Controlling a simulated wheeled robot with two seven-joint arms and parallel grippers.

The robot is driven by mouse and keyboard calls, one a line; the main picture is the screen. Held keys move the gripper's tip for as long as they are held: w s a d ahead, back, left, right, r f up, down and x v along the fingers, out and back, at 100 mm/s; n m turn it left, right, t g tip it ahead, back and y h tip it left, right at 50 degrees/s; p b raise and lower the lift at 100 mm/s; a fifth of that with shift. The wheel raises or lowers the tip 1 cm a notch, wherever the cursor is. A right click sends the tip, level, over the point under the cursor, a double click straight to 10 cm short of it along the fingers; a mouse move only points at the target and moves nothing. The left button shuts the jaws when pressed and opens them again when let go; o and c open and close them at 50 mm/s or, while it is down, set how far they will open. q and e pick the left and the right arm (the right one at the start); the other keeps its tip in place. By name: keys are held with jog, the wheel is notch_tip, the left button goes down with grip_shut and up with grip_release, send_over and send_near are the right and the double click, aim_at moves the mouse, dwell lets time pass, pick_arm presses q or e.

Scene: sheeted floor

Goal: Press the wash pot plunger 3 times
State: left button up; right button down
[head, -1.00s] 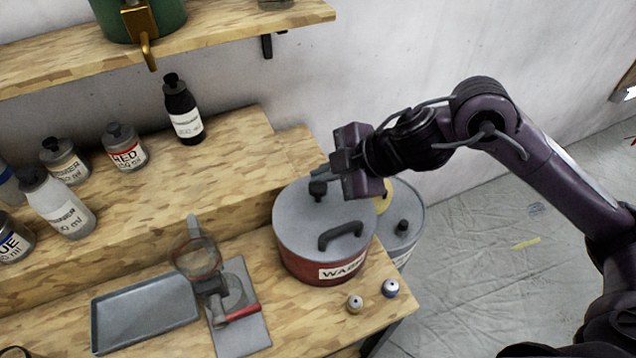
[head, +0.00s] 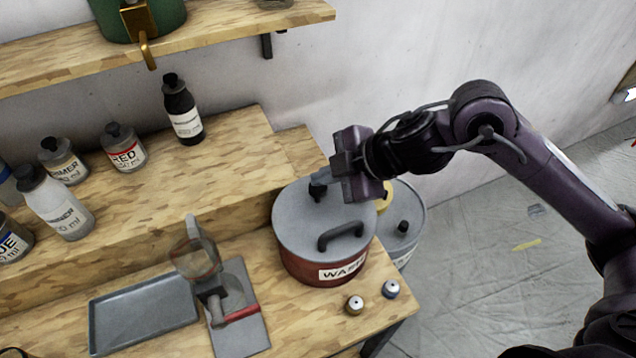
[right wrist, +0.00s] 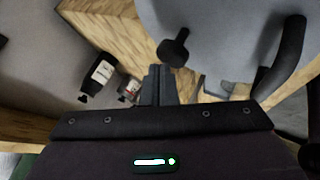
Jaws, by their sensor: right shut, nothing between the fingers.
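The wash pot (head: 325,255) is a red pot with a grey lid and a white label. It stands at the right end of the lower wooden bench. Its black plunger knob (head: 318,190) rises from the back left of the lid, and a dark handle (head: 341,236) arches at the front. My right gripper (head: 320,178) is shut and empty, with its fingertips just above or beside the plunger knob. The right wrist view shows the closed fingers (right wrist: 158,84) close to the knob (right wrist: 174,48); I cannot tell whether they touch. My left gripper is not in view.
Behind the pot stands a second grey-lidded container (head: 405,225). Two small round items (head: 372,296) sit at the bench's front right. A grey tray (head: 143,312) and a red-handled press (head: 228,305) are left of the pot. Several bottles (head: 124,150) stand on the raised step.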

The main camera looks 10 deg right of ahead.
aim_at(325, 187)
jog(key=shift+f+b, duration=0.65)
jog(key=shift+f, duration=0.35)
dwell(0.4)
jog(key=shift+r, duration=0.1)
jog(key=shift+r+p, duration=1.6)
jog(key=shift+p, duration=0.2)
notch_tip(325, 187, up, 5)
jog(key=p, duration=0.5)
jog(key=shift+r, duration=0.1)
dwell(1.7)
jog(key=shift+r, duration=1.85)
